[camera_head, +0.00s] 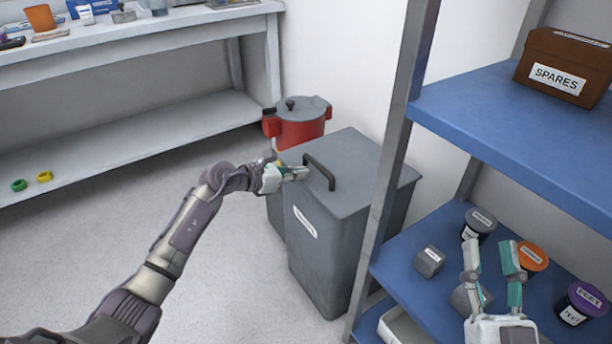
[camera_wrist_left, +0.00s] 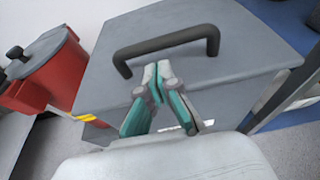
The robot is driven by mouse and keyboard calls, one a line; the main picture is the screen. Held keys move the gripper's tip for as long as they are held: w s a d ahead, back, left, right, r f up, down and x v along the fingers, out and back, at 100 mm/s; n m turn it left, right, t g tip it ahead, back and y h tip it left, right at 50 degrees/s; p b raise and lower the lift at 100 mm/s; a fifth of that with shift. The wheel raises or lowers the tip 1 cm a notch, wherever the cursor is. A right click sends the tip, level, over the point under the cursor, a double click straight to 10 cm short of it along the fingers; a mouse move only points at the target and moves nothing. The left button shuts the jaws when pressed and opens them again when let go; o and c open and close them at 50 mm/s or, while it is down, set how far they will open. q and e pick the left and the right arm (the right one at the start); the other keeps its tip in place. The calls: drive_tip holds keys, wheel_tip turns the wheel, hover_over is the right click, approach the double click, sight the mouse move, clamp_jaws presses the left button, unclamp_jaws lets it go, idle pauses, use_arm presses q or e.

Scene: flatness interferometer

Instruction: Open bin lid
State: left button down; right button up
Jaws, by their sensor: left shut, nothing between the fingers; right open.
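The grey bin (camera_head: 320,245) stands on the floor between the workbench and the blue shelf. Its flat lid (camera_head: 360,165) looks closed and carries a dark arched handle (camera_head: 319,171). The lid (camera_wrist_left: 255,50) and handle (camera_wrist_left: 165,44) also show in the left wrist view. My left gripper (camera_head: 304,173) is shut and empty, its fingertips close beside the handle at the lid's near-left side. In the left wrist view its fingertips (camera_wrist_left: 157,70) lie just below the handle bar; contact cannot be told. My right gripper (camera_head: 491,246) is open and empty in front of the lower blue shelf.
A red pot (camera_head: 298,129) with a grey lid stands behind the bin. The shelf post (camera_head: 392,165) rises close at the bin's right. Jars and small grey blocks sit on the lower shelf (camera_head: 402,262). The floor (camera_head: 235,285) left of the bin is clear.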

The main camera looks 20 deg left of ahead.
use_arm(q)
drive_tip(key=shift+x, duration=1.15)
use_arm(e)
drive_tip(key=shift+s+r+t+y, duration=0.15)
drive_tip(key=shift+s+r+t, duration=0.3)
drive_tip(key=shift+r, duration=0.2)
drive_tip(key=shift+s+r+t+y, duration=0.15)
drive_tip(key=shift+s+r+t, duration=0.2)
drive_tip(key=shift+r+t, duration=0.25)
use_arm(q)
drive_tip(key=shift+r, duration=0.1)
use_arm(e)
drive_tip(key=shift+w+f, duration=0.1)
